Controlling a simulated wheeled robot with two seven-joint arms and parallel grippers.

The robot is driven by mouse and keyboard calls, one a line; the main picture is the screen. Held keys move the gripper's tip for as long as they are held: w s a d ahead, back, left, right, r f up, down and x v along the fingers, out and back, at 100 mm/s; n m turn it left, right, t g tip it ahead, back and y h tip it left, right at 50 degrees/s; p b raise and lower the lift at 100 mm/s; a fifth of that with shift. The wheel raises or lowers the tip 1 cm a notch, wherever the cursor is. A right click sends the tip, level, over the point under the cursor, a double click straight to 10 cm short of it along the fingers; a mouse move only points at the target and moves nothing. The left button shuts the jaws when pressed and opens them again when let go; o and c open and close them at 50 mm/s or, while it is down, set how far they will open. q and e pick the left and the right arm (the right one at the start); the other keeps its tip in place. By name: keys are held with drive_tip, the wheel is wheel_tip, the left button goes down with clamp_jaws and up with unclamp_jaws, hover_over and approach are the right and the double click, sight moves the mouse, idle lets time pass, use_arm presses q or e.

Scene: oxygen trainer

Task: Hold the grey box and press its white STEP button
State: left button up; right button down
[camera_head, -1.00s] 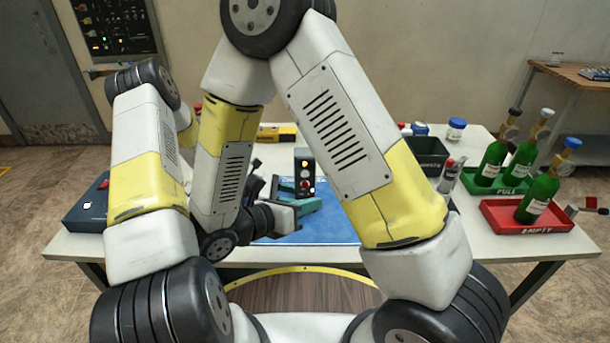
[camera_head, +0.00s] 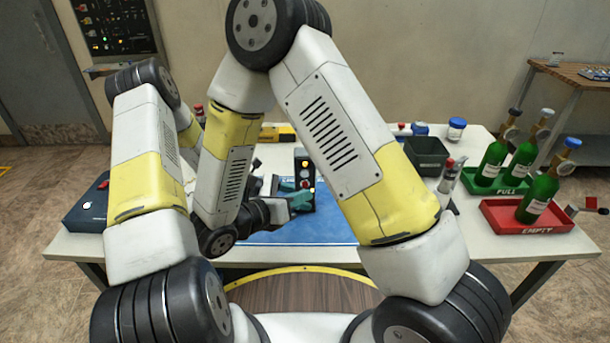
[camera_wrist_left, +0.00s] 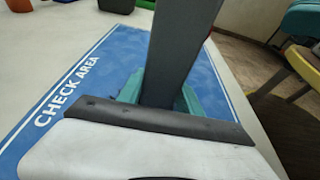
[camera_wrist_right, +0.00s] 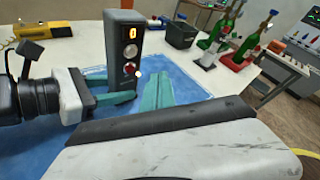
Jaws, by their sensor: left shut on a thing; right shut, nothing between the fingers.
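The grey box (camera_head: 304,164) stands upright over the blue mat, its front with a lit display and round buttons facing me. It also shows in the right wrist view (camera_wrist_right: 122,44), with a red button (camera_wrist_right: 129,68) and a small white spot (camera_wrist_right: 138,73) low on its right; I cannot read STEP. My left gripper (camera_wrist_right: 112,97) is shut on the box's lower part; its teal fingers flank the box in the left wrist view (camera_wrist_left: 160,95). My right gripper (camera_wrist_right: 160,80) is shut and empty, fingertips close before the box's lower front. I cannot tell whether they touch it.
The blue check-area mat (camera_head: 335,222) lies under the grippers. A dark bin (camera_head: 427,152), green tray (camera_head: 480,181) and red tray (camera_head: 497,222) with green bottles stand to the right. A dark blue case (camera_head: 88,208) is at the left. My arms hide part of the table.

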drive_tip(key=shift+w, duration=2.3)
drive_tip(key=shift+w, duration=0.1)
drive_tip(key=shift+w, duration=0.3)
drive_tip(key=shift+w, duration=0.4)
idle(0.7)
drive_tip(key=shift+s, duration=0.85)
drive_tip(key=shift+s, duration=2.5)
idle(0.8)
